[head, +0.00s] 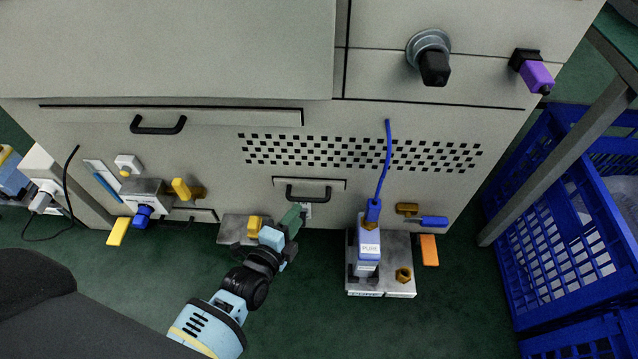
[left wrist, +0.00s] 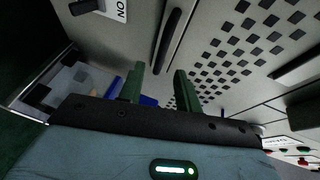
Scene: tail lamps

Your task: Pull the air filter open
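The air filter is most likely the small panel low on the grey cabinet front, with a black bar handle (head: 308,192) under the perforated grille (head: 360,152). In the head view it looks closed. My left gripper (head: 293,217) is just below and left of this handle. In the left wrist view, its two green fingers (left wrist: 158,88) stand apart with nothing between them. A black handle (left wrist: 168,40) shows beyond the fingertips there, apart from them as far as I can tell. My right gripper is in neither view.
A metal block with a blue-capped bottle (head: 368,245) stands right of my left gripper. A block with yellow and blue parts (head: 145,195) is at the left. Blue crates (head: 520,240) and a table leg (head: 550,165) are at the right. Green floor lies in front.

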